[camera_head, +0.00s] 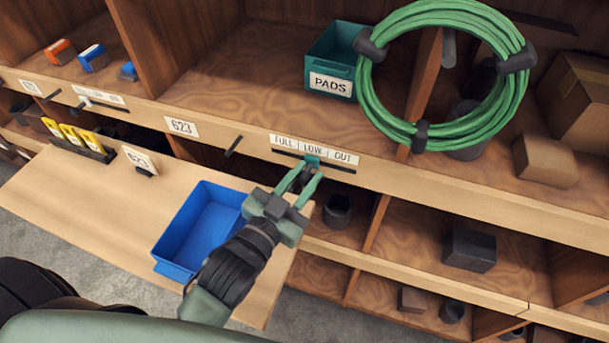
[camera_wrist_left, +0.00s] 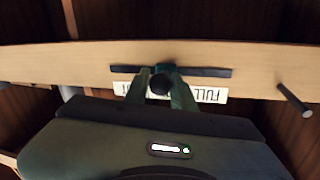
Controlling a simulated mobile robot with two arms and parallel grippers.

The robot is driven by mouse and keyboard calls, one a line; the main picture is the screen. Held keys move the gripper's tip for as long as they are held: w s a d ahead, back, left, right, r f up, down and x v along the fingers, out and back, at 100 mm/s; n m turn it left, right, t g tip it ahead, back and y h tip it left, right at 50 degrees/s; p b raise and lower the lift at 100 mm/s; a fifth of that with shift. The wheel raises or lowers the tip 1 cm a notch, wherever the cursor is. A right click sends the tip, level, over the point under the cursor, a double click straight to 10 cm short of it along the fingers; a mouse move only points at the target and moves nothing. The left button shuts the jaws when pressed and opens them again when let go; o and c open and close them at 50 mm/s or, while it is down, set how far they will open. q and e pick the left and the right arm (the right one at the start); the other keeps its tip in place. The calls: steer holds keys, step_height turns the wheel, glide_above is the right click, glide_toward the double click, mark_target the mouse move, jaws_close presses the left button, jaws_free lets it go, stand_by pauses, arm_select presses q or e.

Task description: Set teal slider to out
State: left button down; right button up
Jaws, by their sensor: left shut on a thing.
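The teal slider (camera_head: 312,160) sits on a dark horizontal track (camera_head: 341,169) along the shelf edge, under a white label strip (camera_head: 314,149) reading FULL, LOW, OUT. The slider is below the LOW mark, near the middle of the track. My left gripper (camera_head: 307,176) is shut on the slider, with its fingers on either side of the knob. In the left wrist view the dark round knob (camera_wrist_left: 160,84) shows between the fingertips, and the track (camera_wrist_left: 205,72) runs to both sides. The label is upside down there and partly hidden by the fingers. My right gripper is not in view.
A blue tray (camera_head: 197,231) sits on the wooden board (camera_head: 108,217) at left. A dark peg (camera_head: 233,146) sticks out of the shelf edge left of the track.

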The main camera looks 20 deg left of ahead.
arm_select(q)
steer(key=d+p, duration=0.1)
steer(key=d, duration=0.5)
steer(key=shift+s+d+p, duration=0.1)
steer(key=shift+p, duration=0.2)
steer(key=shift+d, duration=0.15)
steer(key=shift+f, duration=0.1)
steer(key=c, duration=1.2)
jaws_free()
steer(key=shift+d, duration=0.1)
steer(key=shift+s, duration=0.1)
